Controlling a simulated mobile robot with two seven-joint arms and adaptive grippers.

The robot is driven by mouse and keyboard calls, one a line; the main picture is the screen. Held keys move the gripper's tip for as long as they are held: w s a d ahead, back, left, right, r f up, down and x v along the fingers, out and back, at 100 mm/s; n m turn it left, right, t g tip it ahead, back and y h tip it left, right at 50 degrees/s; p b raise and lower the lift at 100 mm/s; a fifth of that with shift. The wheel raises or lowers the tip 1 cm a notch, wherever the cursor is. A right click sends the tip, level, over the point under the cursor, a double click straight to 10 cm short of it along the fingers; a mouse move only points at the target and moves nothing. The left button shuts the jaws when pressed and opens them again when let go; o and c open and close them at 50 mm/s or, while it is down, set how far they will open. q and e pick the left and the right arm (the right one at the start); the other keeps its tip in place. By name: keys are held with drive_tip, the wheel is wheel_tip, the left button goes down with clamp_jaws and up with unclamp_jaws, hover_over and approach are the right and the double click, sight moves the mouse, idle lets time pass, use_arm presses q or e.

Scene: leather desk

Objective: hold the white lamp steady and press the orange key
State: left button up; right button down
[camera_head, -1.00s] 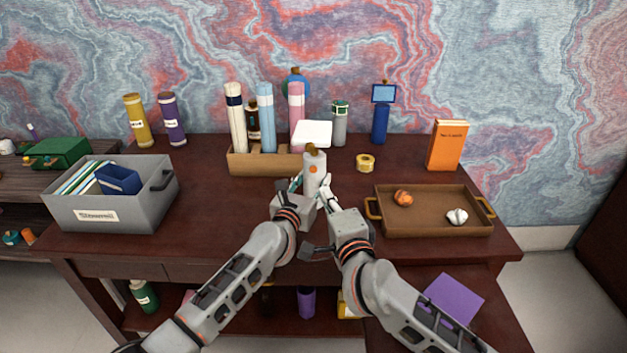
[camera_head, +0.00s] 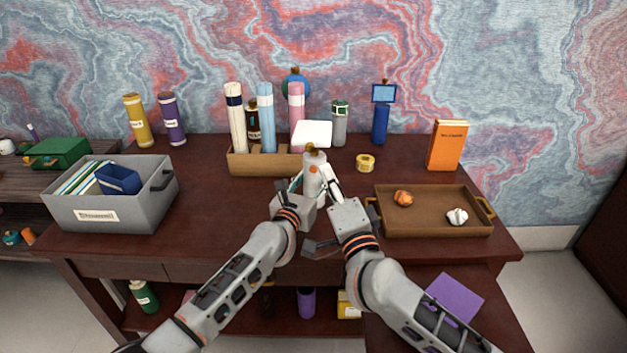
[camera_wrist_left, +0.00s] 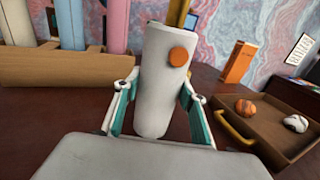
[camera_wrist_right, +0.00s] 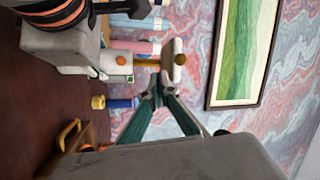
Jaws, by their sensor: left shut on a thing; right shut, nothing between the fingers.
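The white lamp (camera_head: 314,185) stands upright on the desk, with a white shade (camera_head: 312,134) on a brass neck. Its round orange key (camera_head: 313,170) is on the upper body and faces me; it also shows in the left wrist view (camera_wrist_left: 177,57) and the right wrist view (camera_wrist_right: 121,60). My left gripper (camera_wrist_left: 158,115) is shut on the lamp body below the key, one finger on each side. My right gripper (camera_head: 327,168) is shut and empty, its tips just right of the lamp's upper body. In the right wrist view its closed tips (camera_wrist_right: 157,92) appear apart from the key.
A brown tray (camera_head: 430,232) with two crumpled balls is at right, near my right gripper. A yellow tape roll (camera_head: 365,162) and orange book (camera_head: 447,145) stand behind. A grey bin (camera_head: 110,208) is at left.

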sight(315, 177)
drive_tip(key=s+a+r+n+g+y, duration=0.55)
drive_tip(key=n+y, duration=0.55)
drive_tip(key=n, duration=0.8)
drive_tip(key=w+d+f+n+h, duration=0.1)
drive_tip(key=w+f+n+h, duration=0.15)
drive_tip(key=f+n, duration=0.3)
drive_tip(key=w+d+f+n+h, duration=0.1)
drive_tip(key=w+f+n+h, duration=0.1)
drive_tip(key=f+n+h, duration=0.3)
drive_tip(key=shift+m+g+y, duration=0.25)
drive_tip(key=shift+g+y, duration=0.2)
drive_tip(key=shift+y, duration=0.4)
drive_tip(key=shift+w+d+f, duration=0.15)
drive_tip(key=shift+w+f, duration=0.05)
drive_tip(key=shift+w, duration=1.25)
drive_tip(key=shift+w+d+f, duration=0.1)
drive_tip(key=shift+w+f, duration=0.1)
drive_tip(key=shift+w, duration=1.2)
drive_tip(key=shift+w+d+f, duration=0.15)
drive_tip(key=shift+w+f, duration=0.05)
drive_tip(key=shift+w, duration=1.25)
drive_tip(key=shift+w, duration=0.15)
drive_tip(key=shift+w, duration=0.3)
